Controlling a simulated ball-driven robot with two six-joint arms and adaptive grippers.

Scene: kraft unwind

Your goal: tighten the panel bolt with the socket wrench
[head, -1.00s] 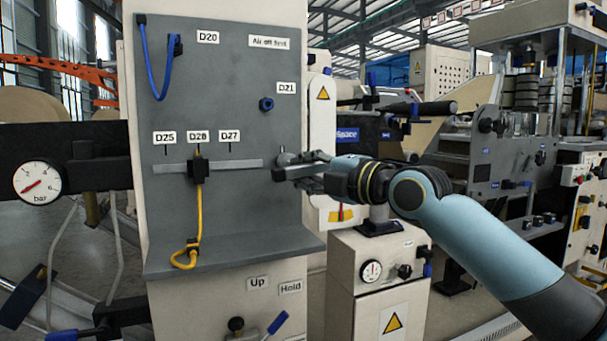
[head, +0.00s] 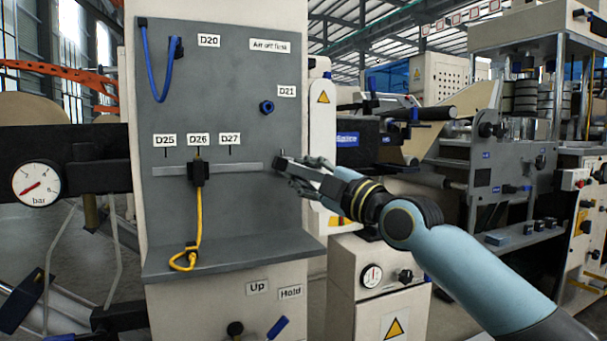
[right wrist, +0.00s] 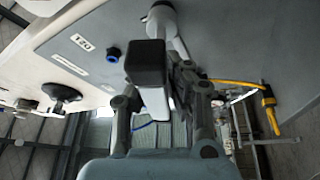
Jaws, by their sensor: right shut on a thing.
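My right gripper (head: 304,177) is at the right edge of the grey panel (head: 225,100), shut on the socket wrench (head: 281,164), which shows as a dark block-ended bar. In the right wrist view, the wrench's black end (right wrist: 146,62) stands in front of the gripper (right wrist: 165,100), with a finger on each side. A pale rounded piece (right wrist: 162,14) shows behind it against the panel; I cannot tell whether it is the wrench's head. A small grey stub shows just above the wrench in the head view; the bolt itself is not clear. My left gripper is not in view.
A blue fitting (head: 267,107) sits on the panel by D21. A black connector (head: 198,173) with a yellow cable (head: 200,225) sits on the rail at D26. A blue cable (head: 150,75) hangs upper left. A ledge (head: 235,255) juts out below.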

